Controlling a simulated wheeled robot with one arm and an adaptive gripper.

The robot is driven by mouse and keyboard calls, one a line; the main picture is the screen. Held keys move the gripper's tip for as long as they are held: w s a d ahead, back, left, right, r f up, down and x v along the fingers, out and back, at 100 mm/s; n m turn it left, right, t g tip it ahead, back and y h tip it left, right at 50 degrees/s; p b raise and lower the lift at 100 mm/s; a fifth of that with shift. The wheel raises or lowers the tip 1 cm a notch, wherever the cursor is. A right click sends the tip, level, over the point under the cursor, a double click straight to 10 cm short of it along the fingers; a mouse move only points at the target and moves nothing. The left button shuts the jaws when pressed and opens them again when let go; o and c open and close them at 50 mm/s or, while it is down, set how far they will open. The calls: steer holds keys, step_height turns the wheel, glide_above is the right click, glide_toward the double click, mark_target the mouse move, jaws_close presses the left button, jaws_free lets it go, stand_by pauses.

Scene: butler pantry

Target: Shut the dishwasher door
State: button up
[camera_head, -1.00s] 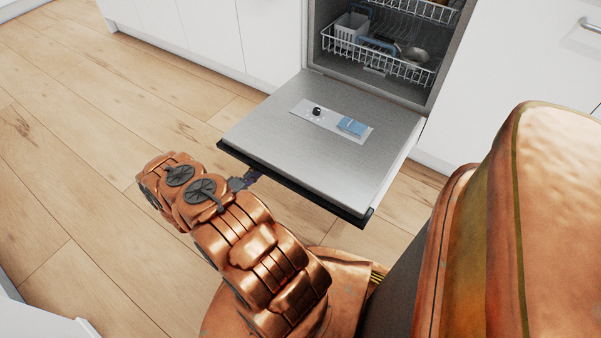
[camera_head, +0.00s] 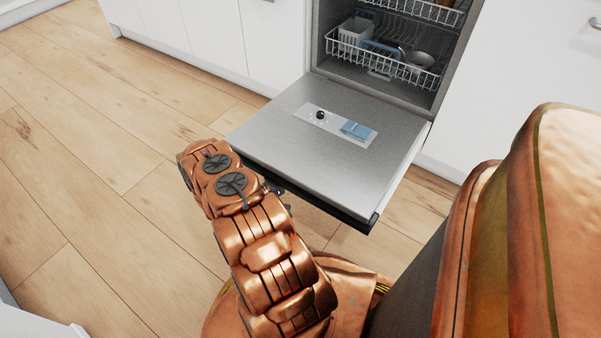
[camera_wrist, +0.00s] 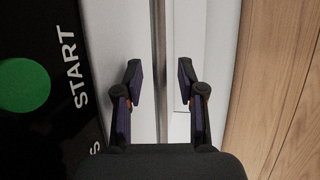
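The dishwasher door (camera_head: 300,155) hangs open, lowered to near horizontal, with its grey inner face up and its black front edge (camera_head: 335,210) towards me. My gripper (camera_head: 278,188) is at the left part of that edge, partly hidden by my wrist. In the wrist view, my gripper (camera_wrist: 162,78) is open, with its two dark fingers apart and nothing held. Beyond the fingers are pale and grey strips of the door (camera_wrist: 200,40). The black panel with a green START button (camera_wrist: 22,88) lies to the left. I cannot tell whether the fingers touch the door.
The dishwasher cavity (camera_head: 390,92) is open, with a white wire rack (camera_head: 410,72) holding dishes inside it. White cabinets (camera_head: 265,40) flank it. Wooden floor (camera_head: 90,140) is clear to the left. My own body fills the lower right.

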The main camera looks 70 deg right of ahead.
steer(key=shift+s+d, duration=0.2)
steer(key=shift+d, duration=0.15)
jaws_close()
stand_by(0.6)
